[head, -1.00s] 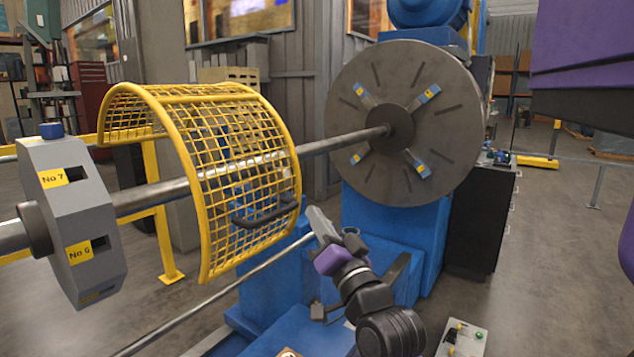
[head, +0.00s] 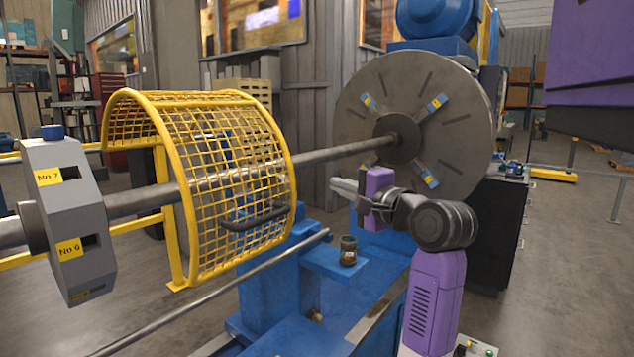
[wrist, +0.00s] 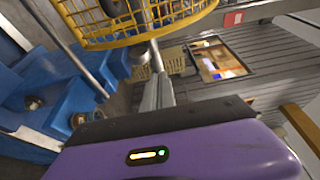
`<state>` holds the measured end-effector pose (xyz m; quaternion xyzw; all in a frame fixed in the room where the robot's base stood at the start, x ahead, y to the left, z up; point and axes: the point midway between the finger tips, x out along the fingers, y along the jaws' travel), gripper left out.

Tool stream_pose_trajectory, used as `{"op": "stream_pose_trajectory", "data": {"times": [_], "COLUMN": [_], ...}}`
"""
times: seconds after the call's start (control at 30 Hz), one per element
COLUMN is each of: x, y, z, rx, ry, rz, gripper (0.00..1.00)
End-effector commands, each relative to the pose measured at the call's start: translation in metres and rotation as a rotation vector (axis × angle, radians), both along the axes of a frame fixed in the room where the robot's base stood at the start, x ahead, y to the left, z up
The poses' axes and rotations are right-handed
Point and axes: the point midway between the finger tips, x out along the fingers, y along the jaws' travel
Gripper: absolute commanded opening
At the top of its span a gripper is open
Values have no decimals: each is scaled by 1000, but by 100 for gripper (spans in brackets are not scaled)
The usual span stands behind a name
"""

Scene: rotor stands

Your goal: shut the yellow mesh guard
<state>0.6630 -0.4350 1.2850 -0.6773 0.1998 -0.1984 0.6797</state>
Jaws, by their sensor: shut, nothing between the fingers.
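The yellow mesh guard (head: 228,160) is a curved cage over the horizontal shaft (head: 345,151), left of the big round plate. Its dark handle (head: 256,216) is low on its near right side. My gripper (head: 336,184) is to the right of the guard, apart from it, just below the shaft and pointing left. The fingers are together and empty. In the wrist view the fingers (wrist: 158,90) point up the picture toward the guard's yellow rim and mesh (wrist: 135,20). A gap shows between gripper and handle in the head view.
The large slotted disc (head: 440,110) is close behind my gripper. A grey block with number labels (head: 68,215) sits on the shaft at left. A small dark cup (head: 348,250) stands on the blue base (head: 290,280) below my gripper. A long thin rod (head: 210,295) runs along the front.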

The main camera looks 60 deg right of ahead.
Motion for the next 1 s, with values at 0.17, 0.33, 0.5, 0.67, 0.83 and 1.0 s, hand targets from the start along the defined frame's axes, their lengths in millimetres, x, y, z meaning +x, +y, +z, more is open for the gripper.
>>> {"op": "stream_pose_trajectory", "data": {"times": [0.17, 0.33, 0.5, 0.67, 0.83, 1.0], "x": [19, 46, 70, 85, 88, 90], "y": [-12, -29, -45, -43, -24, -15], "z": [1, 1, 2, 1, 1, 1], "rx": [0, 0, -2, -4, -4, -3], "ry": [0, 0, 1, 0, 0, -1], "rz": [1, 1, 0, 1, -1, -1], "gripper": [0, 0, 0, 0, 0, 0]}}
